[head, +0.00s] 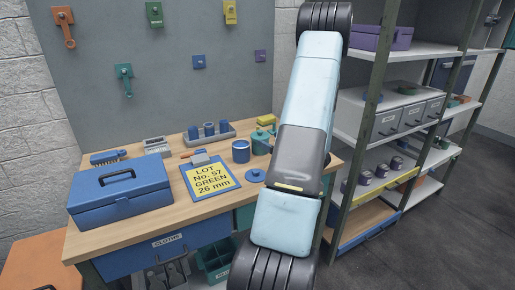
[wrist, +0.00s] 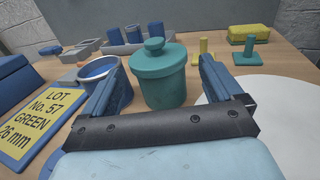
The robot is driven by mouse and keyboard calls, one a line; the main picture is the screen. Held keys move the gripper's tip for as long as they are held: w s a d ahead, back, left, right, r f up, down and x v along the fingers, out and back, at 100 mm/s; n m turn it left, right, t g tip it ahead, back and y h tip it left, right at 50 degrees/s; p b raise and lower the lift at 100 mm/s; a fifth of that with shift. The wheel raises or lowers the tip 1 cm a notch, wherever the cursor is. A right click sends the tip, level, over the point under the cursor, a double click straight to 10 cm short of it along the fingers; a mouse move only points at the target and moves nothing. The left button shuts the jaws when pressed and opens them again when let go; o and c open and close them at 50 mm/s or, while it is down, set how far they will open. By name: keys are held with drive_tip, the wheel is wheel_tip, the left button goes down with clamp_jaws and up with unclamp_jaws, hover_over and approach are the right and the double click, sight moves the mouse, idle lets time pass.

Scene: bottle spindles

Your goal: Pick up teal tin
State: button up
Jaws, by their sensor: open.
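The teal tin (wrist: 160,80) is a round lidded pot with a knob on its lid. It stands upright on the workbench. In the head view the teal tin (head: 261,141) is partly hidden behind my arm. My gripper (wrist: 158,88) is open in the wrist view, with a blue finger on each side of the tin as seen from the wrist. The tin appears between and beyond the fingertips, and I cannot tell whether they reach around it. In the head view my gripper is hidden by my arm.
A blue open tin (wrist: 102,80) stands close left of the teal tin. A lot sign (head: 211,178) and a blue toolbox (head: 120,194) lie further left. Small spindles (wrist: 245,58) and a yellow sponge (wrist: 254,33) stand behind right. A shelf rack (head: 362,120) stands right of the bench.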

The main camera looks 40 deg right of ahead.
sight(260, 135)
drive_tip(key=shift+w+a+f, duration=0.1)
drive_tip(key=shift+w, duration=0.95)
drive_tip(key=shift+w+a+f, duration=0.1)
drive_tip(key=shift+w+a, duration=0.05)
drive_tip(key=shift+w, duration=0.85)
drive_tip(key=shift+w+a+f, duration=0.1)
drive_tip(key=shift+w, duration=0.95)
drive_tip(key=c, duration=0.9)
